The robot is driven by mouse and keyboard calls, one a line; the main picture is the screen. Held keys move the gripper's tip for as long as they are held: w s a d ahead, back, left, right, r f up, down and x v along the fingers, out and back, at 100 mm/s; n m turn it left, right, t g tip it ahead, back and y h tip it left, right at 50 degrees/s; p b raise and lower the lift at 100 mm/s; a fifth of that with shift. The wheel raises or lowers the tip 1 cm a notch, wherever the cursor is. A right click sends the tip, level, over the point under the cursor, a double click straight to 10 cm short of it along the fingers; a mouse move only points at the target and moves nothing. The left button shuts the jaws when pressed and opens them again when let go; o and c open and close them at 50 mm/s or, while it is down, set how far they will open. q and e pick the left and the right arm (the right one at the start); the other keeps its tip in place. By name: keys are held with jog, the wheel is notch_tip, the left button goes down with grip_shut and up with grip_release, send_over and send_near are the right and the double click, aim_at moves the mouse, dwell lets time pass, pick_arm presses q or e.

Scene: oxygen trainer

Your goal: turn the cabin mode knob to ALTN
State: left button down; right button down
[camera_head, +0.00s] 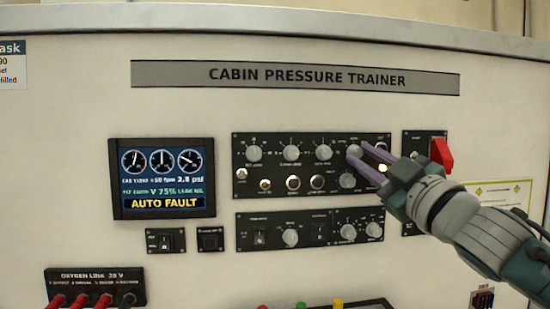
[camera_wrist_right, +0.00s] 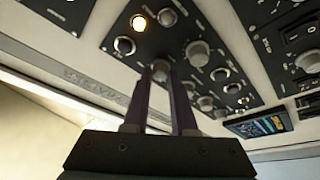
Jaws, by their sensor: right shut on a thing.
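The cabin mode knob (camera_head: 354,151) is a round grey knob at the upper right of the black upper panel (camera_head: 270,180). The small marks around it are too blurred to read its setting for certain. My right gripper (camera_head: 362,157) reaches in from the right, its two purple-grey fingers shut on this knob. In the right wrist view the knob (camera_wrist_right: 160,70) shows between the tips of the two long fingers (camera_wrist_right: 162,82). The fingers hide part of the knob. My left gripper is not in view.
A display (camera_head: 163,178) reads AUTO FAULT. A red switch cover (camera_head: 441,154) stands out to the right, close to my right gripper. More knobs sit close by, such as one just below (camera_head: 347,181). A lower panel (camera_head: 270,231) and red cable plugs (camera_head: 80,300) are farther down.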

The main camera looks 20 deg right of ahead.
jog(key=shift+f, duration=0.1)
jog(key=m+h+b, duration=0.1)
jog(key=m, duration=0.2)
jog(key=m+h+b, duration=0.1)
jog(key=m+b, duration=0.1)
jog(key=m, duration=0.1)
jog(key=shift+a+f+t+h, duration=0.1)
jog(key=shift+a+t+h, duration=0.05)
jog(key=shift+t+h, duration=0.15)
jog(key=m+h+b, duration=0.1)
jog(key=m+h, duration=0.1)
jog(key=m, duration=0.2)
jog(key=shift+a+m, duration=0.1)
jog(key=shift+m, duration=0.3)
jog(key=shift+w+m+g+h+b, duration=0.1)
jog(key=shift+m+g+h+b, duration=0.45)
jog(key=shift+m+h, duration=0.6)
jog(key=shift+m, duration=0.55)
jog(key=c, duration=0.7)
grip_release()
jog(key=shift+a, duration=0.1)
